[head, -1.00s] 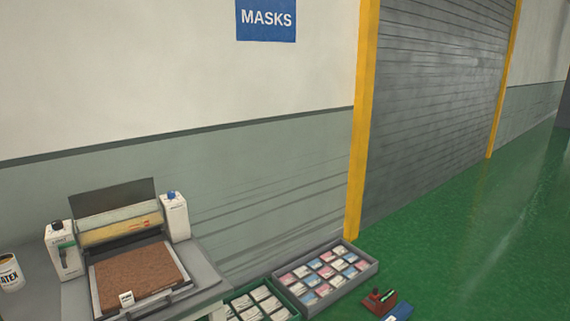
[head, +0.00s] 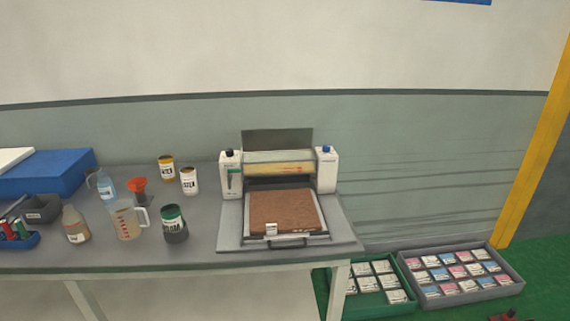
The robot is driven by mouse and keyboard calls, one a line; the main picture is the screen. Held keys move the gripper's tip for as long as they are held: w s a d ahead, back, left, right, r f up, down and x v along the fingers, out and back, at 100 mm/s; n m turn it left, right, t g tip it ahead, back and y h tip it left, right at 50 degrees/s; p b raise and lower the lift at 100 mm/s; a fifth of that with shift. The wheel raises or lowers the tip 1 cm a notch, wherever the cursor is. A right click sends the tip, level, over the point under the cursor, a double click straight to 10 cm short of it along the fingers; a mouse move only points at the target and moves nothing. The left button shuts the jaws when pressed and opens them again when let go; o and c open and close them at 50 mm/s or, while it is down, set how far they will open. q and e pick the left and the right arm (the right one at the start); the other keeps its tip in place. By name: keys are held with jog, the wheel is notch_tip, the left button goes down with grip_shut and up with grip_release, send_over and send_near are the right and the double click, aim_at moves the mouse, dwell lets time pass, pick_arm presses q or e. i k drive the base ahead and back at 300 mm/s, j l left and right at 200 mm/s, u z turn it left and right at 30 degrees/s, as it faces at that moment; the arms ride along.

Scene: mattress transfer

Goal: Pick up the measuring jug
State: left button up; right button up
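The measuring jug (head: 127,222) is a clear, upright jug with reddish markings and a handle on its right side. It stands near the front of the grey workbench (head: 190,254) in the head view. A labelled bottle (head: 75,225) stands to its left and a dark jar with a green lid (head: 174,224) to its right. Neither of my grippers shows in the head view.
An orange-red funnel (head: 139,189), two cans (head: 167,168) and a blue-tinted bottle or jug (head: 103,186) stand behind it. A press-like machine (head: 281,195) fills the bench's right end. Crates of small packs (head: 462,271) lie on the green floor at right.

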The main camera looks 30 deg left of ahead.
aim_at(123, 213)
jog(key=u, duration=2.1)
jog(key=i+j+z, duration=0.25)
jog(key=i+j, duration=0.15)
jog(key=j, duration=0.2)
jog(key=i+j+z, duration=0.15)
jog(key=j, duration=0.2)
